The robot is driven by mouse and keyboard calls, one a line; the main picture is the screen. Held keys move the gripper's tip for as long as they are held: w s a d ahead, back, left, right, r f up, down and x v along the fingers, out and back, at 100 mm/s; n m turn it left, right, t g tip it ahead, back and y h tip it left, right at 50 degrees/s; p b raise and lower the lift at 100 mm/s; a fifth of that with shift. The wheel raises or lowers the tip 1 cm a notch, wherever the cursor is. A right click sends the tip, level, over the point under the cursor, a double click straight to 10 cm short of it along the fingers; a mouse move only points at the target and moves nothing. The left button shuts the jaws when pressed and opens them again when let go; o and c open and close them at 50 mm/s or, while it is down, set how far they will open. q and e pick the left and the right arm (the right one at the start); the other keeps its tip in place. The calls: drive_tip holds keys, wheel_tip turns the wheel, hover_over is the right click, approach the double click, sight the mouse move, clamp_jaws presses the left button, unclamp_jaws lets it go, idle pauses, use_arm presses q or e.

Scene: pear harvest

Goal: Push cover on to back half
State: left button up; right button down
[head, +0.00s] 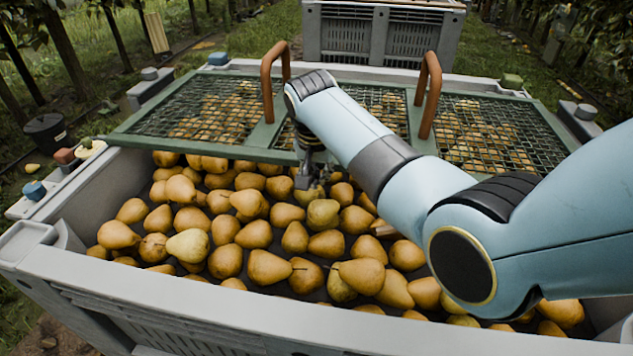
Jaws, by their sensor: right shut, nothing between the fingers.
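The green-framed mesh cover (194,142) lies across the back half of the grey crate (170,304), with pears showing through its mesh. Two brown arched handles stand up from it, a left one (267,88) and a right one (421,98). My right gripper (308,184) points down just in front of the cover's near edge, low over the pears; it is shut and empty. Whether it touches the cover's edge I cannot tell. My right arm hides part of the cover's middle. My left gripper is not in view.
Yellow-brown pears (255,234) fill the open front half of the crate. Small blocks sit on the side ledges, such as a blue one (34,190) at left. Another grey crate (385,35) stands behind. A dark bucket (46,132) stands on the grass at left.

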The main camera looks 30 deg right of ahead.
drive_tip(key=w+d, duration=0.1)
drive_tip(key=w, duration=0.1)
drive_tip(key=w+d+b, duration=0.1)
drive_tip(key=w+d, duration=0.1)
drive_tip(key=shift+w+d+f, duration=0.1)
drive_tip(key=shift+w+d, duration=0.05)
drive_tip(key=shift+d, duration=0.05)
drive_tip(key=shift+w+d+b, duration=0.85)
drive_tip(key=shift+w+d, duration=0.05)
drive_tip(key=shift+w, duration=0.3)
drive_tip(key=shift+w+d, duration=0.2)
drive_tip(key=shift+w, duration=0.05)
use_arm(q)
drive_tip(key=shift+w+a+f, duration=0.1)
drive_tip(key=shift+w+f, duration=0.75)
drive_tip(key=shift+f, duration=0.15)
use_arm(e)
drive_tip(key=shift+r, duration=0.25)
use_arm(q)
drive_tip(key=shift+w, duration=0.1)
